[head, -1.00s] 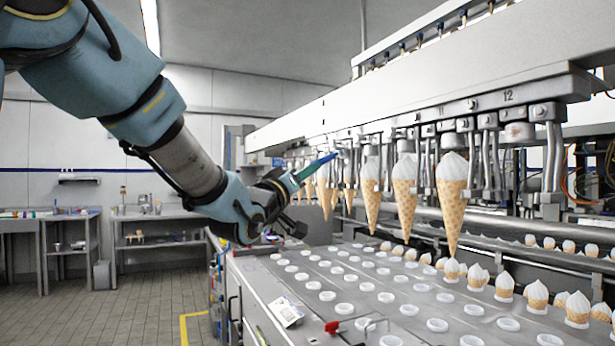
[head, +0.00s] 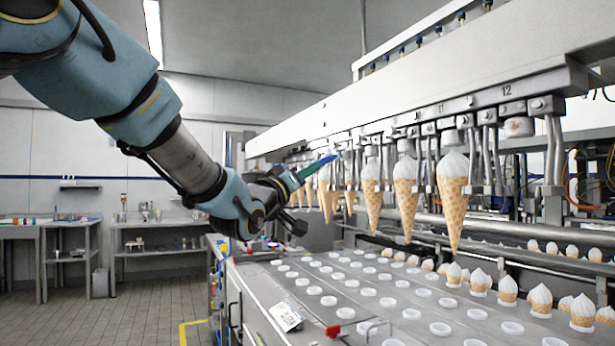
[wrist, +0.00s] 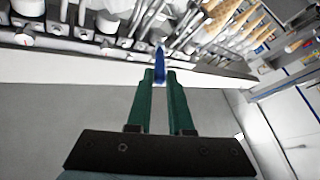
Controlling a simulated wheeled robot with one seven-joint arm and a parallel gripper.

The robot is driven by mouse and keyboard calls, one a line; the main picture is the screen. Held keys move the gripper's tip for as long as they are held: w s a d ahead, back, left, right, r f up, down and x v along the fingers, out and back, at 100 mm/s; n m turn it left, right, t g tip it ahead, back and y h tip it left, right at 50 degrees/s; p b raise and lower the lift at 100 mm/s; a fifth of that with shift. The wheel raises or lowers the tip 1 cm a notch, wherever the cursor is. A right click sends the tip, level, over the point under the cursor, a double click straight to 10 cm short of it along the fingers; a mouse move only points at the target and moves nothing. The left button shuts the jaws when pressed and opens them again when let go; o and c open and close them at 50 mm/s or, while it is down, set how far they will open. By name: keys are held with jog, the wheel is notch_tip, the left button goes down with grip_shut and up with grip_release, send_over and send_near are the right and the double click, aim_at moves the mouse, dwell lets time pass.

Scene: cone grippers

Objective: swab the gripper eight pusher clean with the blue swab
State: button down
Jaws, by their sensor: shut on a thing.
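My gripper (head: 300,178) reaches in from the left toward the row of cone grippers. In the wrist view its two green fingers (wrist: 160,85) are shut on the blue swab (wrist: 160,62), whose pointed tip sticks out past the fingertips. In the head view the swab (head: 323,161) points up and to the right, toward the far part of the row. I cannot tell whether its tip touches anything. The cone grippers hang under a white beam; numbers 11 and 12 are legible on it. Gripper eight and its pusher cannot be told apart from their neighbours.
Several filled cones (head: 453,200) hang in the near grippers. Below is a metal conveyor (head: 330,262) with rows of round white-rimmed holes and small cone tops. A red knob (head: 333,331) is at its front edge. Side tables (head: 160,222) stand at the back left, with open floor before them.

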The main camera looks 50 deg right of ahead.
jog(key=b, duration=0.3)
jog(key=shift+s+a, duration=0.1)
jog(key=shift+s, duration=0.25)
dwell(0.9)
jog(key=w+a+b, duration=0.1)
jog(key=w+a, duration=0.1)
jog(key=a, duration=0.3)
jog(key=shift+a, duration=0.3)
jog(key=shift+w, duration=0.1)
jog(key=a, duration=0.1)
jog(key=w+a, duration=0.1)
jog(key=shift+a+b, duration=0.35)
jog(key=shift+a, duration=0.05)
jog(key=shift+d, duration=0.1)
dwell(0.6)
